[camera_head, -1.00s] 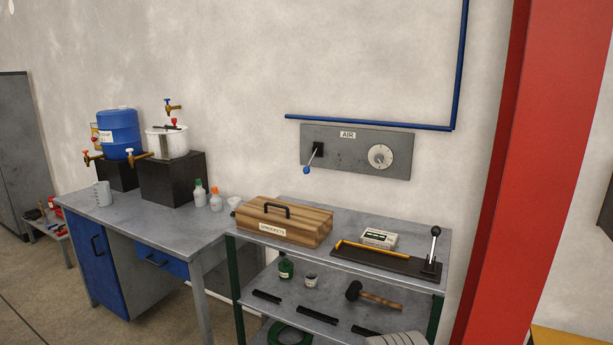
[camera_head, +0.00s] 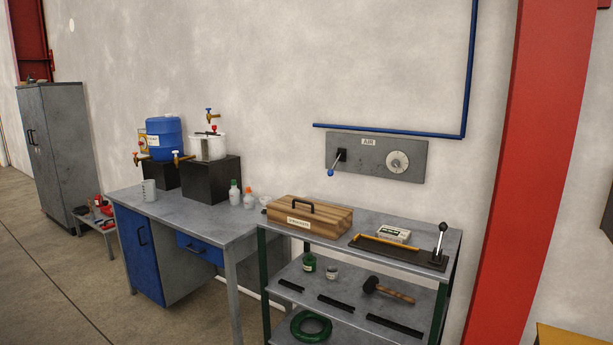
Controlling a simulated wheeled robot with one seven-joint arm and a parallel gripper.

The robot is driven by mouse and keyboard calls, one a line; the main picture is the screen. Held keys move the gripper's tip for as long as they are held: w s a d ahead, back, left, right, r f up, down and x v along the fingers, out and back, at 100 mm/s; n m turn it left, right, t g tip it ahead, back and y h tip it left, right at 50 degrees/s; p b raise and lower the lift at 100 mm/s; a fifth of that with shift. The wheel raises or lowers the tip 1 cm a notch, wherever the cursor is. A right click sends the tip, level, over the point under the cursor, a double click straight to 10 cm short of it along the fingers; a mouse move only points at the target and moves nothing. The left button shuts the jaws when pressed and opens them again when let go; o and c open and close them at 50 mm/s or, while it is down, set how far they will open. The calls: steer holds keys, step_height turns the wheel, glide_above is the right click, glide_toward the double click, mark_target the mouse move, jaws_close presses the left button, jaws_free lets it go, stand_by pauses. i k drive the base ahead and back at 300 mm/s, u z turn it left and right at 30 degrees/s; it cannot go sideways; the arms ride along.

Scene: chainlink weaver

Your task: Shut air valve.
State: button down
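The air valve is a lever (camera_head: 336,163) with a dark pivot and a blue knob, on the left part of a grey wall panel (camera_head: 376,171) labelled AIR. The lever slants down to the left from its pivot. A round white dial (camera_head: 397,162) sits on the right part of the same panel. A blue pipe (camera_head: 390,130) runs along the wall just above the panel and turns upward at its right end. My gripper is not in this view.
A grey shelf unit (camera_head: 432,263) stands below the panel, holding a wooden box (camera_head: 312,215) and a lever tool (camera_head: 441,242). A workbench (camera_head: 177,217) with a blue barrel (camera_head: 163,139) is to the left. A red column (camera_head: 530,170) stands right. Floor is clear at lower left.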

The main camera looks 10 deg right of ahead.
mark_target(331, 172)
steer(key=u, duration=0.65)
steer(key=i, duration=1.6)
steer(key=z, duration=0.3)
